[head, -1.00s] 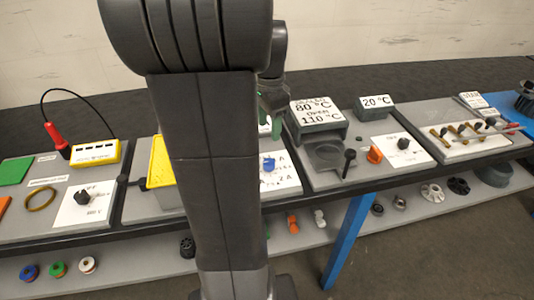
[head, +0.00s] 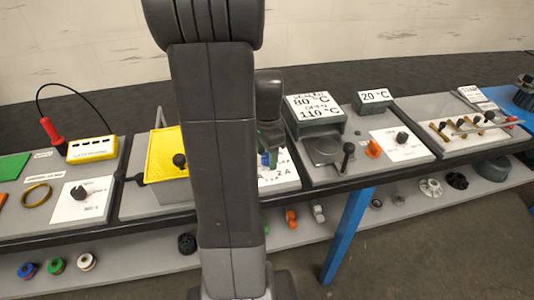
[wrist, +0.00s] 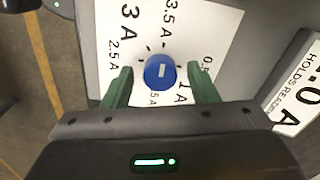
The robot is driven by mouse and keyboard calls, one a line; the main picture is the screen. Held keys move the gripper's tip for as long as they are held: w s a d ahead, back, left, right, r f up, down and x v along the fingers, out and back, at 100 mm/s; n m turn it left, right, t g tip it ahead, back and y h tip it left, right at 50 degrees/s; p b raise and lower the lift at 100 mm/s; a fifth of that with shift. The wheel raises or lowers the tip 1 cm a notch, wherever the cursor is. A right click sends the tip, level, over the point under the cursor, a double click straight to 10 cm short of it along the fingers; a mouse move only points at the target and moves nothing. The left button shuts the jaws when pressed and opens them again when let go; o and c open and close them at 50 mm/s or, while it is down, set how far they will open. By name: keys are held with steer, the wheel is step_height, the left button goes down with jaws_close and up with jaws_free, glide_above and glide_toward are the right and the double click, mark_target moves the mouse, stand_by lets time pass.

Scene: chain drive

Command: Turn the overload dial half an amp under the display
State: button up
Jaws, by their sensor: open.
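The overload dial is a round blue knob (wrist: 160,72) with a short white mark on its face. It sits on a white scale plate (wrist: 215,28) marked 2.5 A, 3 A, 3.5 A, 1 A and others partly hidden. My gripper (wrist: 159,77) is open, with one green finger on each side of the dial; I cannot tell whether they touch it. In the wrist view a white label (wrist: 298,98) at the right reads "...0 A" and "HOLDS READING", its first digit cut off. In the head view my arm covers most of this station, and the scale plate (head: 280,178) shows partly.
A yellow-lidded box (head: 168,153) stands left of my arm. To the right are a grey block with 80 °C and 110 °C labels (head: 315,106), a black lever (head: 347,154) and an orange piece (head: 373,148). A lower shelf holds small parts.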

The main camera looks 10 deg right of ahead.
steer(key=c, duration=1)
steer(key=shift+o, duration=0.2)
